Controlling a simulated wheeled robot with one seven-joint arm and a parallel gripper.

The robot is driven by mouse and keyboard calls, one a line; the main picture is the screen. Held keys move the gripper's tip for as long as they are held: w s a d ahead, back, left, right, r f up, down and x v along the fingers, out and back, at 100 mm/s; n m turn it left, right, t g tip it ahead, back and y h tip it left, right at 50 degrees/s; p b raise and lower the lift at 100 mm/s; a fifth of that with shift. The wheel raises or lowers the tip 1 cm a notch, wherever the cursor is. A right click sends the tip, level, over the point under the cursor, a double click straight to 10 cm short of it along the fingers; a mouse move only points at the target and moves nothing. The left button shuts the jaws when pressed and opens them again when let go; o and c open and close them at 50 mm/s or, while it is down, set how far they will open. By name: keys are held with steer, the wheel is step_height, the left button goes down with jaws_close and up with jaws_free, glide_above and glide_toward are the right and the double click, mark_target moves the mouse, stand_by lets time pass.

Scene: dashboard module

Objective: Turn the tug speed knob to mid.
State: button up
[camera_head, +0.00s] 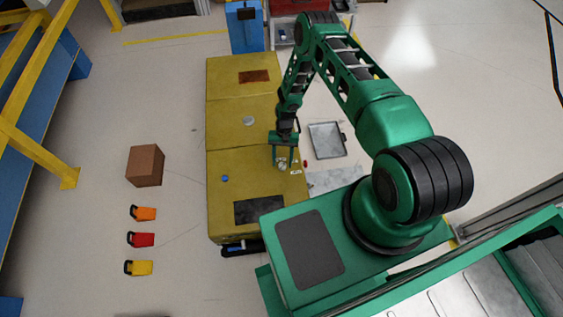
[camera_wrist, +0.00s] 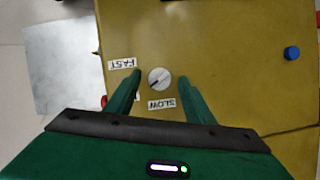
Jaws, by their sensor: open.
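The tug speed knob (camera_wrist: 160,79) is a small, round, pale grey dial on the yellow panel in the wrist view. A dark mark on its face slants toward the lower left. A FAST label (camera_wrist: 122,64) is to its left and a SLOW label (camera_wrist: 161,104) is just below it, both with inverted letters. A sliver of another label shows beside the left finger, its text hidden. My gripper (camera_wrist: 160,75) is open, with one finger on each side of the knob and visible gaps. In the head view, my gripper (camera_head: 283,162) is over the panel's right edge.
The yellow dashboard (camera_head: 225,215) also carries a blue button (camera_head: 225,178), a grey disc (camera_head: 249,121) and a dark panel (camera_head: 259,210). A red button (camera_head: 305,163) is at its right edge. A grey tray (camera_head: 327,140) lies on the floor to the right.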

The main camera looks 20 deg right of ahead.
steer(key=v, duration=1)
steer(key=shift+r, duration=0.1)
steer(key=w+d+r, duration=0.1)
steer(key=d+r, duration=0.2)
steer(key=r, duration=0.4)
steer(key=w+d+r+t+h, duration=0.1)
steer(key=d+r, duration=0.2)
steer(key=r, duration=0.4)
steer(key=w+d+r, duration=0.1)
steer(key=d+r, duration=0.2)
steer(key=r, duration=0.4)
steer(key=s+d+r+t+h, duration=0.1)
steer(key=s+d+r, duration=0.2)
steer(key=r, duration=0.6)
steer(key=s+d+r, duration=0.3)
steer(key=s+r, duration=0.1)
steer(key=r, duration=0.5)
steer(key=s+d+r+t, duration=0.1)
steer(key=s+d+r, duration=0.2)
steer(key=s+r, duration=1.15)
steer(key=s+a+r, duration=0.1)
steer(key=s+r, duration=0.1)
steer(key=s, duration=0.5)
steer(key=s+a+r+m+t, duration=0.1)
steer(key=s, duration=0.7)
steer(key=shift+a+r, duration=0.25)
steer(key=shift+r, duration=0.15)
